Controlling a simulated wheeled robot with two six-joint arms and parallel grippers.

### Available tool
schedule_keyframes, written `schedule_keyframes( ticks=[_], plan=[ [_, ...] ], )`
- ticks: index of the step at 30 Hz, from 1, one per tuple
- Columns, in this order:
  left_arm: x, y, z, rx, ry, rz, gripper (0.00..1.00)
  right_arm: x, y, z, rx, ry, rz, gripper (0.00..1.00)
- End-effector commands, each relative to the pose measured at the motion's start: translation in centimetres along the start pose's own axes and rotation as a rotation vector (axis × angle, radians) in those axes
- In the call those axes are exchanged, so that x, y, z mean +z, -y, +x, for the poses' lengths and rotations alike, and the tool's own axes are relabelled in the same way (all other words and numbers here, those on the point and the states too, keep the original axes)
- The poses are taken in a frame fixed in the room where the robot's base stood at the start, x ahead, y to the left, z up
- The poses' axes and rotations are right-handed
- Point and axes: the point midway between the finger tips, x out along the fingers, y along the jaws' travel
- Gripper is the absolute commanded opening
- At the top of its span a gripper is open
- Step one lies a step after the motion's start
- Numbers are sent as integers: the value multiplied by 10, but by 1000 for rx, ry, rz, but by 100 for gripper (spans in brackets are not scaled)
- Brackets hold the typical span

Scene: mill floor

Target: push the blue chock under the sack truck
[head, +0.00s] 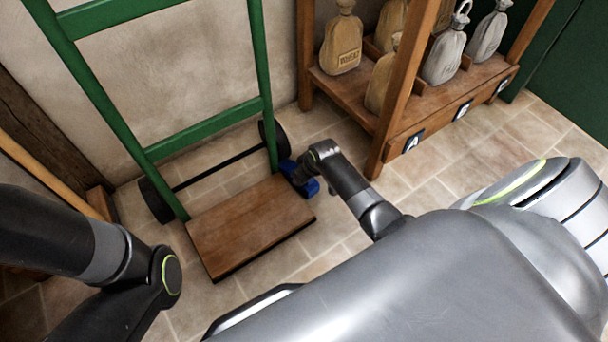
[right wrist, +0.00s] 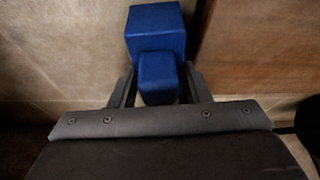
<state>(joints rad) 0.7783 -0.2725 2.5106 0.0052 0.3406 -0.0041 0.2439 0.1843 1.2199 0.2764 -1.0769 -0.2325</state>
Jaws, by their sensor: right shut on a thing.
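The sack truck (head: 205,128) has a green frame, a wooden toe plate (head: 240,225) low over the floor and black wheels, one on the left (head: 156,200) and one on the right (head: 274,138). The blue chock (head: 309,188) is on the floor at the plate's right edge, near the right wheel. I cannot tell whether it touches either. My right gripper (head: 298,176) is shut on the chock and partly covers it. In the right wrist view, the fingers hold the small block of the chock (right wrist: 156,25). My left arm shows at the left, its gripper out of view.
A wooden rack (head: 408,142) with several sacks and lettered labels stands right of the truck, close to my right arm. A plastered wall (head: 210,60) is behind the truck. Tiled floor (head: 345,235) is clear in front of the rack.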

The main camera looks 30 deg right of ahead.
Motion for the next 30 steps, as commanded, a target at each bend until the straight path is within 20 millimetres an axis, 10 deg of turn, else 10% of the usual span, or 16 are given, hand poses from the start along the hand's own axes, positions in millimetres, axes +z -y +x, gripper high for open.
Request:
schedule_keyframes(
  ticks=[4, 5, 10, 30],
  plan=[
    [0, 0, 0, 0, 0, 0, 18, -2, 0, 0, 1, -7, -1, 1],
    [0, 0, 0, 0, 0, 0, 18, -2, 0, 0, 1, -7, -1, 44],
    [0, 0, 0, 0, 0, 0, 18, -1, 0, 0, -1, -3, 0, 67],
    [0, 0, 1, 1, -3, 0, 18, 4, 5, 1, -12, 11, 5, 68]
  ],
)
